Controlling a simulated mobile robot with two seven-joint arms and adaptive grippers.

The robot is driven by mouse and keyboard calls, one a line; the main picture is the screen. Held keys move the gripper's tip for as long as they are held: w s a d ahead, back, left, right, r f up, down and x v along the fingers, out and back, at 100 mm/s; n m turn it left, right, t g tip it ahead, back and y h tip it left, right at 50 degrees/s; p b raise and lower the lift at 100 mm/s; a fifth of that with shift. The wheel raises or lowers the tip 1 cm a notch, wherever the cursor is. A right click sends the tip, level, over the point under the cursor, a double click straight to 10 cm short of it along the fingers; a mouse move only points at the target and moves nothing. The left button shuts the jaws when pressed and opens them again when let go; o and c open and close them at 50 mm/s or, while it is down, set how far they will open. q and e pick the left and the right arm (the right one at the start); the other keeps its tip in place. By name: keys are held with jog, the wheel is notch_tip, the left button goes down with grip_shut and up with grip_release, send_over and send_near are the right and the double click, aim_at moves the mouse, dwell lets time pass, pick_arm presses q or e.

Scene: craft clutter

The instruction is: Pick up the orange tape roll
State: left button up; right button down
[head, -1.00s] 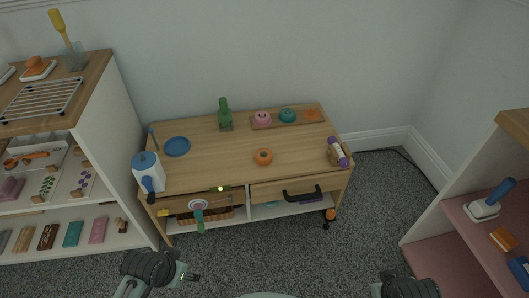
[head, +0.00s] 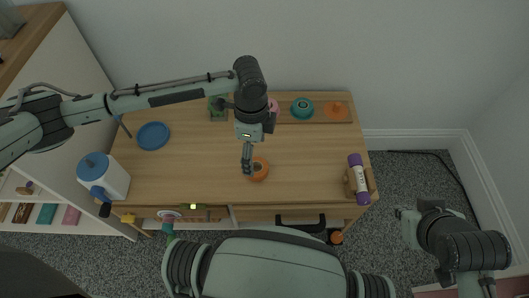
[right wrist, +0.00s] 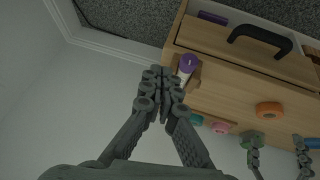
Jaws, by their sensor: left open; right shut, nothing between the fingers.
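The orange tape roll (head: 259,170) lies flat on the wooden tabletop, near the middle front. It also shows in the right wrist view (right wrist: 269,109). My left gripper (head: 247,163) points down over the table, its fingers at the left edge of the roll in the head view. It is open; whether it touches the roll I cannot tell. My right gripper (head: 402,213) is off the table's right side, shut and empty. Its closed fingers show in the right wrist view (right wrist: 161,88).
A tray (head: 320,119) at the back holds a pink roll (head: 273,106), a teal roll (head: 302,107) and an orange item (head: 336,109). A blue plate (head: 153,136), a white-and-blue canister (head: 104,178) and a purple-capped tube (head: 357,178) stand around. The table's centre is mostly clear.

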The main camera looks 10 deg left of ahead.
aim_at(256, 171)
pick_arm(q)
notch_tip(256, 171, down, 3)
jog(key=shift+a+r, duration=0.1)
jog(key=f, duration=0.2)
jog(key=f+b, duration=0.1)
jog(key=f, duration=0.2)
jog(key=shift+w, duration=0.2)
jog(key=shift+r, duration=0.1)
jog(key=c, duration=1.2)
pick_arm(e)
jog(key=w+a+r+t+y, duration=0.2)
jog(key=w+a+r+t, duration=0.2)
jog(key=w+a, duration=0.2)
jog(key=shift+r+n, duration=0.25)
jog(key=shift+n, duration=0.15)
pick_arm(q)
jog(key=shift+r, duration=0.15)
